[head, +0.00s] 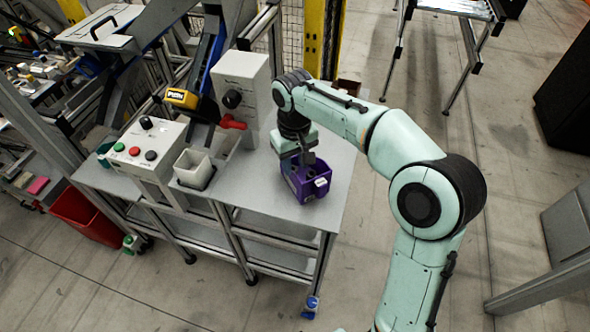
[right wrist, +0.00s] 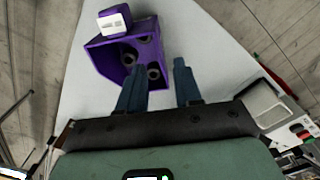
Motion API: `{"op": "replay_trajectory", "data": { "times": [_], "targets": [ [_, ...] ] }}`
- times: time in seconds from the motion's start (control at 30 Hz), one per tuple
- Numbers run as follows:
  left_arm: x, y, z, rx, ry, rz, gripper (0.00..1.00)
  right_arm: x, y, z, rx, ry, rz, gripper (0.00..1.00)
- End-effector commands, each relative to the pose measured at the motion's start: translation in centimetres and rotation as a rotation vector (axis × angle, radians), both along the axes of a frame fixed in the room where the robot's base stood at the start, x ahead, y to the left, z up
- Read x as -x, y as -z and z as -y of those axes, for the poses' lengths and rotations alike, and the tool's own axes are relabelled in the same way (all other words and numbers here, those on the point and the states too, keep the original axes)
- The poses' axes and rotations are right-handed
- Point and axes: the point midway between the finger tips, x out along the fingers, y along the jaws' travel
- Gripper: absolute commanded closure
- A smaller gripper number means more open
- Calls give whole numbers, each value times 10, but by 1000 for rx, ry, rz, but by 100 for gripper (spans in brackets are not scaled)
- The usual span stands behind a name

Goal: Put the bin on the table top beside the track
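The purple bin (head: 312,184) with a white label stands on the grey table top (head: 255,196) near its right end. It also shows in the right wrist view (right wrist: 92,52), with several dark round parts inside. My right gripper (head: 303,160) is directly over and beside the bin. In the right wrist view its two fingers (right wrist: 160,82) are apart, one overlapping the bin's edge, with bare table showing between them. I cannot tell whether they touch the bin. A sloping dark and blue rail (head: 208,65), perhaps the track, comes down toward the table's back. My left gripper is not in view.
A button box (head: 146,150), a white open container (head: 193,168) and a tall grey box with a knob (head: 243,88) stand on the table's left and back. A red handle (head: 231,122) sticks out. A red tub (head: 87,216) is on the floor.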

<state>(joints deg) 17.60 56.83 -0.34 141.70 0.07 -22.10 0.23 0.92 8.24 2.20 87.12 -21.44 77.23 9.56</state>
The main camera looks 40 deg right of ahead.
Motion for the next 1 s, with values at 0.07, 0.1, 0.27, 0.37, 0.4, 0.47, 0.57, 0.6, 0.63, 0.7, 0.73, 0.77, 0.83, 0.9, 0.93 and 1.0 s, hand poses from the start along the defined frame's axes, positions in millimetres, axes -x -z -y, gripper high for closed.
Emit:
{"op": "replay_trajectory", "data": {
  "times": [0.07,0.1,0.27,0.37,0.4,0.47,0.57,0.6,0.63,0.7,0.73,0.77,0.83,0.9,0.93,1.0],
  "targets": [
    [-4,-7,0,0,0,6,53,-2,-21,0,0,0,6,66],
    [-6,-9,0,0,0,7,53,-2,-30,0,0,0,6,66],
    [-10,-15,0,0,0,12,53,-1,-54,-1,-1,-1,3,66],
    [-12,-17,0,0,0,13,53,-1,-63,-1,-1,-1,1,66],
    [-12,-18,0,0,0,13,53,0,-64,-1,-1,-1,1,66],
    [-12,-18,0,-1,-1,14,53,0,-66,-1,-1,-1,0,66],
    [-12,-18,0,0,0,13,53,0,-66,-1,0,-1,0,66],
    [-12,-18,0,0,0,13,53,0,-66,-1,0,-1,0,66],
    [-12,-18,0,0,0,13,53,0,-66,-1,0,-1,0,66],
    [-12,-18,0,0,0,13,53,0,-66,-1,0,-1,0,66],
    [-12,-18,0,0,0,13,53,0,-66,-1,0,-1,0,66],
    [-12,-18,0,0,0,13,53,0,-66,-1,0,-1,0,66],
    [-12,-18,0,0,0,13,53,0,-66,-1,0,-1,0,66],
    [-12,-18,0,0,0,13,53,0,-66,-1,0,-1,0,66],
    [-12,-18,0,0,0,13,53,0,-66,-1,0,-1,0,66],
    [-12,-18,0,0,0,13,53,0,-66,-1,0,-1,0,66]
  ]
}}
